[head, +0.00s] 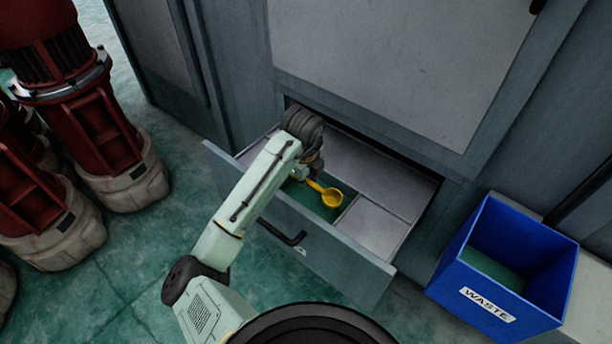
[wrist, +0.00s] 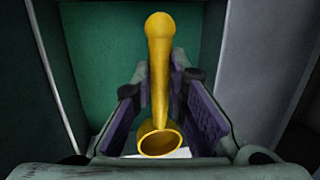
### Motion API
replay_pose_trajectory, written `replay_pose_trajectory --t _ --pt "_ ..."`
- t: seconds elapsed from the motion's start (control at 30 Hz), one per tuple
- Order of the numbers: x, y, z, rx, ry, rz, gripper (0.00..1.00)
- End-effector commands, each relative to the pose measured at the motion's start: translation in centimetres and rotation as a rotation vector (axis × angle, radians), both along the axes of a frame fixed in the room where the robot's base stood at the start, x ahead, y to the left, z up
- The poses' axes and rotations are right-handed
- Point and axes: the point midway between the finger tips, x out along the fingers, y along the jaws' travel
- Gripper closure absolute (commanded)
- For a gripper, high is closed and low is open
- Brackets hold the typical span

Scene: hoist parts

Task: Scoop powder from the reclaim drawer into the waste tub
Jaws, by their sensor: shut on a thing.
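The reclaim drawer (head: 345,268) is pulled out of the grey cabinet and divided into compartments. A yellow scoop (head: 332,197) is over its green-bottomed left compartment, with the bowl to the right of my gripper (head: 306,176). In the wrist view the scoop (wrist: 160,75) lies between the purple-padded fingers of my gripper (wrist: 160,95), which is shut on it. I cannot tell whether the green in the compartment is powder, or whether the bowl holds any. The blue waste tub (head: 452,283), labelled WASTE, stands right of the drawer; green shows inside it.
The grey cabinet (head: 400,65) rises behind the drawer. A dark handle (head: 281,232) sticks out from the drawer front. Red machines (head: 95,130) on pale bases stand at the left. Green floor is clear between them and the drawer.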

Motion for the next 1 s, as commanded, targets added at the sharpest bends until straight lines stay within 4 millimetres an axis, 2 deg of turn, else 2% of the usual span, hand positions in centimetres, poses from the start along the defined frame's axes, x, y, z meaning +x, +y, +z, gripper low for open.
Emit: replay_pose_trajectory --t 0.03,0.1,0.43,1.0 --pt "0.0 0.0 -1.0 -0.001 0.001 0.001 1.00" --pt "0.0 0.0 -1.7 -0.001 0.001 0.001 1.00" --pt "0.0 0.0 -4.4 0.000 0.001 0.001 1.00" --pt "0.0 0.0 -5.0 0.000 0.000 0.000 1.00"
